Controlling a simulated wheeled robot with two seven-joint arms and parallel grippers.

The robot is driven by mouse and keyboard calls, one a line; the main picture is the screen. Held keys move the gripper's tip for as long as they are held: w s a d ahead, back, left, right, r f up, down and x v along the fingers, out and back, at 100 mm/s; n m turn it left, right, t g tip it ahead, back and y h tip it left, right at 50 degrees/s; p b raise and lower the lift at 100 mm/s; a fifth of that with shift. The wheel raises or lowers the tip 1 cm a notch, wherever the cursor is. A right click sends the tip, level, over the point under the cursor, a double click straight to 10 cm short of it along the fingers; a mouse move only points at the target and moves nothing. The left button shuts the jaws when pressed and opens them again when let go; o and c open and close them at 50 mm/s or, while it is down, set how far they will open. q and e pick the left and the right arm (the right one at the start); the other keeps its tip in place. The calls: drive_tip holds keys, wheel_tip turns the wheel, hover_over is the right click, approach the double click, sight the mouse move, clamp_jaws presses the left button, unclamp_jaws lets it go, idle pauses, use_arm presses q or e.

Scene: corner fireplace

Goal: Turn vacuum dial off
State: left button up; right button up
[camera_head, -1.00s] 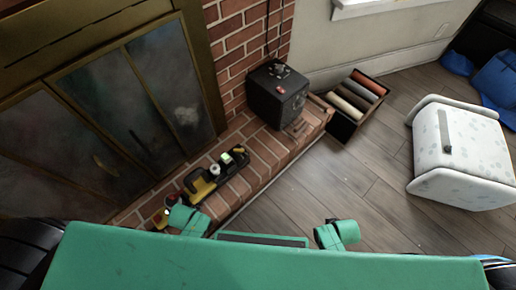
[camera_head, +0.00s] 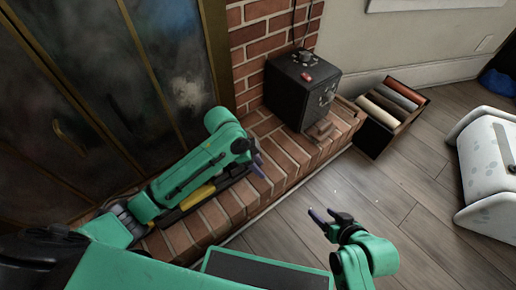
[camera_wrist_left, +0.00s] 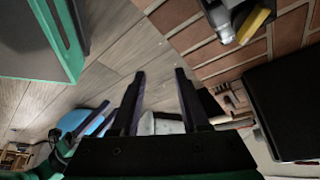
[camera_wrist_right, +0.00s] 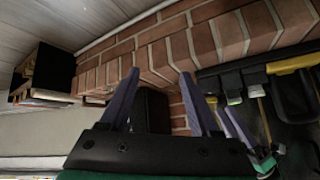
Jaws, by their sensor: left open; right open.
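A black box-shaped unit (camera_head: 302,92) stands on the brick hearth, with a dark knob (camera_head: 304,57) and a red part (camera_head: 307,76) on top and small controls on its front. I cannot tell for sure which part is the vacuum dial. My left gripper (camera_head: 256,160) is open and empty over the hearth, apart from the box and to its lower left. My right gripper (camera_head: 325,214) is open and empty above the wood floor, below the box in the head view. The open fingers also show in the left wrist view (camera_wrist_left: 158,75) and the right wrist view (camera_wrist_right: 160,74).
A yellow and black tool (camera_head: 198,196) lies on the hearth, partly hidden by my left arm. A crate of coloured rolls (camera_head: 392,112) stands right of the hearth. A white spotted container (camera_head: 490,165) is at the far right. The floor (camera_head: 375,195) between is clear.

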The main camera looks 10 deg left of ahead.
use_arm(q)
drive_tip(key=w+a+r+m, duration=0.3)
drive_tip(key=w+a+r, duration=0.65)
drive_tip(key=a, duration=0.35)
use_arm(e)
drive_tip(key=s+a+m+t+y, duration=0.1)
drive_tip(key=s+a+t+y, duration=0.15)
drive_tip(key=a, duration=0.45)
use_arm(q)
drive_tip(key=shift+g, duration=0.4)
drive_tip(key=b+x, duration=0.5)
drive_tip(key=x, duration=0.9)
drive_tip(key=shift+w+f+b, duration=0.1)
drive_tip(key=shift+w+b, duration=0.05)
drive_tip(key=shift+b, duration=0.25)
drive_tip(key=shift+d+f, duration=0.15)
drive_tip(key=shift+f, duration=0.05)
use_arm(e)
wheel_tip(320, 180, down, 6)
drive_tip(key=w+t, duration=0.1)
drive_tip(key=t, duration=0.1)
drive_tip(key=shift+w+d+f+m+t, duration=0.15)
drive_tip(key=shift+w+m+t, duration=0.2)
drive_tip(key=shift+w+m, duration=0.05)
drive_tip(key=shift+y, duration=0.25)
use_arm(q)
clamp_jaws()
